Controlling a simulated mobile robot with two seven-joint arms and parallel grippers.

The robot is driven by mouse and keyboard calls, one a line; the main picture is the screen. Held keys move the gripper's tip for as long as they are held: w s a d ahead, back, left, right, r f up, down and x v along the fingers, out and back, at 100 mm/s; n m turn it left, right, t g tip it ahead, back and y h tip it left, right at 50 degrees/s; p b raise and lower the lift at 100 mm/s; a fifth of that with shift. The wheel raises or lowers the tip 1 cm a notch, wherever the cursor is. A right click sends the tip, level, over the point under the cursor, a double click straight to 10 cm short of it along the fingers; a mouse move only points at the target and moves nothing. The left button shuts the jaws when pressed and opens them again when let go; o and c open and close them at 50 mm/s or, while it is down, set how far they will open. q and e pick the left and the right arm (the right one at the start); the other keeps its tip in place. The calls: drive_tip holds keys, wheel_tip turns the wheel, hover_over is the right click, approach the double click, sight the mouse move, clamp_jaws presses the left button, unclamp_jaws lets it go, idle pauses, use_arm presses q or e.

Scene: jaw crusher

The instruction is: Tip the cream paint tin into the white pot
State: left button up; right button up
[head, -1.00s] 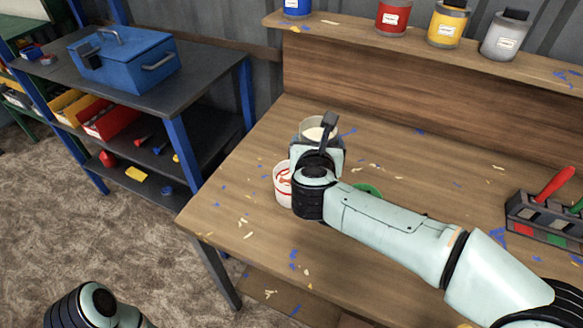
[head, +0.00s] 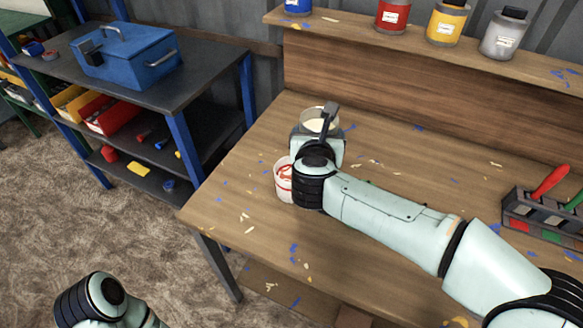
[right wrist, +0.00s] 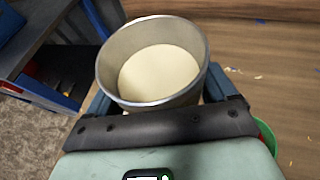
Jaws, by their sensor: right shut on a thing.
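The cream paint tin (head: 313,114) is a grey metal tin with cream paint inside. My right gripper (head: 322,133) is shut on it, and it looks about upright. In the right wrist view the tin (right wrist: 188,93) sits between the fingers, its open top and cream paint in plain sight. The white pot (head: 282,182) has red marks and stands on the bench, nearer than the tin and slightly left. My right wrist hides its right side. My left arm shows at the bottom left, but its gripper is out of the picture.
A green thing (right wrist: 265,135) shows beside the gripper in the right wrist view. A caddy (head: 540,217) with red- and green-handled tools stands at the right. Several paint tins (head: 445,25) line the back shelf. The wooden bench (head: 400,275) has paint flecks and free room in front.

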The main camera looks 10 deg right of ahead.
drive_tip(key=shift+s+a+r+p, duration=0.2)
drive_tip(key=shift+s+r+p, duration=0.15)
drive_tip(key=shift+s+r, duration=0.25)
drive_tip(key=shift+s+a+r+p, duration=0.15)
drive_tip(key=shift+s+r+p, duration=0.15)
drive_tip(key=shift+s+r, duration=0.25)
use_arm(q)
drive_tip(key=s+r+g+p, duration=0.1)
drive_tip(key=s+r+p, duration=0.2)
drive_tip(key=r+p, duration=0.6)
drive_tip(key=shift+d+r+g+p, duration=0.3)
drive_tip(key=shift+d+r+p, duration=0.1)
drive_tip(key=shift+r, duration=0.15)
use_arm(e)
drive_tip(key=s+a+r, duration=0.2)
drive_tip(key=s+r, duration=0.7)
drive_tip(key=s+a+r, duration=0.3)
drive_tip(key=s+r, duration=0.6)
drive_tip(key=s, duration=0.1)
drive_tip(key=shift+a, duration=0.2)
